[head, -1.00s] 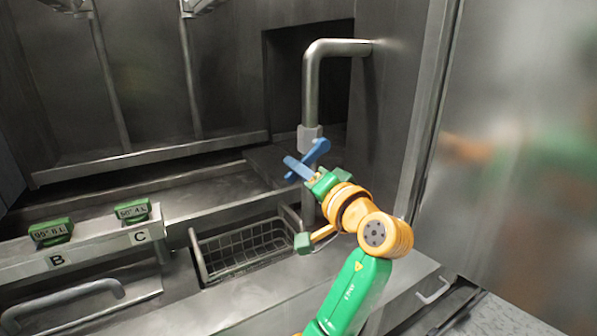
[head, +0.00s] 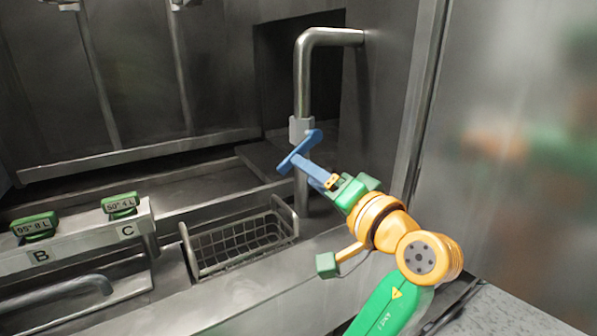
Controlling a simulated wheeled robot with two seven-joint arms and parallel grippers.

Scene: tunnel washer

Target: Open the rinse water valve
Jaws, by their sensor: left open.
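The rinse water valve shows as a blue handle (head: 299,151) on the upright grey pipe (head: 304,80), just below a light grey collar. The handle looks T-shaped, with a slanted bar and an arm reaching down to the right. My left gripper (head: 333,182) is at the lower right end of that arm, with its fingers open. I cannot tell whether the fingers touch the handle. Part of the pipe behind the handle is hidden. My right gripper is not in view.
A wire basket (head: 192,262) hangs below and left of the valve. Green knobs stand on the ledge at left, above labels B (head: 40,256) and C (head: 127,231). A steel wall (head: 385,90) stands close on the right.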

